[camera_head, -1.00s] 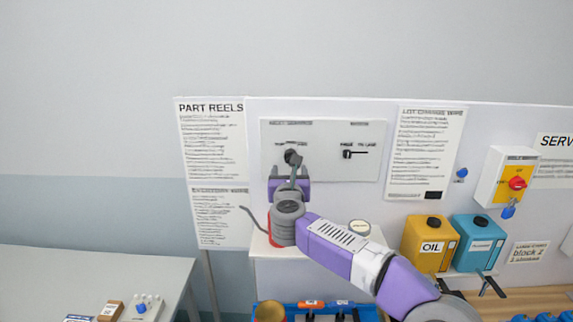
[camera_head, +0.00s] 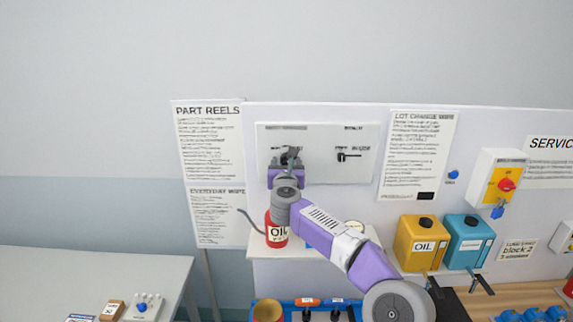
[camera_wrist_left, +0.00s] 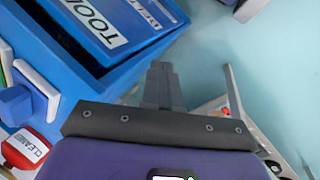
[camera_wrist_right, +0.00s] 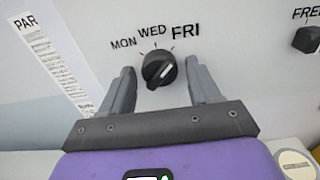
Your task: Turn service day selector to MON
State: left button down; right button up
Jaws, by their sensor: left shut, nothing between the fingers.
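The day selector is a round black knob (camera_wrist_right: 160,69) on a pale panel (camera_head: 335,170), with MON, WED and FRI printed in an arc above it. In the right wrist view its light pointer mark leans to the upper right, toward FRI. My right gripper (camera_wrist_right: 164,85) is open, with one finger on each side of the knob and a gap on both sides. In the head view the right gripper (camera_head: 287,158) is at the panel's left part and partly hides the knob. My left gripper (camera_wrist_left: 163,85) is shut and empty, away from the panel.
A second black switch (camera_head: 345,156) is on the panel's right. A red can (camera_head: 277,236) stands below my right arm. Yellow (camera_head: 420,243) and blue (camera_head: 467,241) containers stand to the right. A blue toolbox (camera_wrist_left: 85,60) is close to my left gripper.

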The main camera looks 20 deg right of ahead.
jog(key=c, duration=0.9)
jog(key=shift+r+n, duration=0.1)
jog(key=shift+n, duration=0.2)
jog(key=n+p, duration=0.1)
jog(key=n, duration=0.2)
jog(key=shift+n, duration=0.4)
jog(key=n+p, duration=0.2)
jog(key=n, duration=0.2)
jog(key=shift+s+r+n, duration=0.1)
jog(key=shift+n, duration=0.2)
jog(key=n+p, duration=0.2)
jog(key=n, duration=0.3)
jog(key=shift+d+n+p, duration=0.1)
jog(key=shift+n+p, duration=0.9)
jog(key=shift+n, duration=1)
